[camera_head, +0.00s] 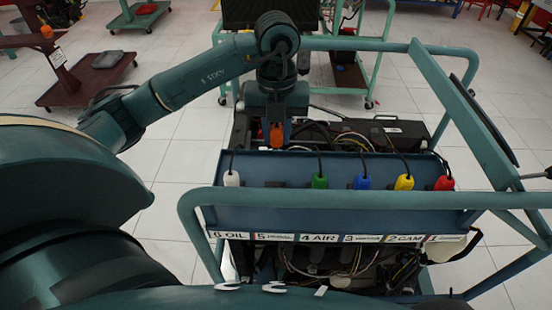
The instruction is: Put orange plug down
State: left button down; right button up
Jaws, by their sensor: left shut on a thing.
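The orange plug (277,135) hangs upright under my left gripper (277,119), which comes down from above and is shut on it. The plug is over the far edge of the blue panel (270,170), above the gap between the white plug (231,178) and the green plug (319,181). It looks to be in the air, but I cannot tell its exact height. My right gripper is not in view.
A blue plug (362,182), a yellow plug (404,182) and a red plug (444,183) hang further right on cables. A teal frame rail (350,199) runs in front of the panel, above numbered labels (319,238). Engine parts lie behind.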

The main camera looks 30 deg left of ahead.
aim_at(276, 146)
pick_arm(q)
notch_tip(276, 146, down, 3)
jog(key=shift+r, duration=0.2)
jog(key=shift+f, duration=0.65)
notch_tip(276, 146, down, 2)
jog(key=shift+f+p, duration=0.2)
jog(key=shift+p, duration=0.1)
jog(key=shift+f, duration=0.25)
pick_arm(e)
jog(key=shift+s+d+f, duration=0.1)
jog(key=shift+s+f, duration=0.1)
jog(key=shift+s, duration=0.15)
pick_arm(q)
jog(key=shift+f, duration=0.1)
jog(key=shift+f, duration=0.15)
jog(key=c, duration=1.5)
grip_release()
jog(key=o, duration=0.3)
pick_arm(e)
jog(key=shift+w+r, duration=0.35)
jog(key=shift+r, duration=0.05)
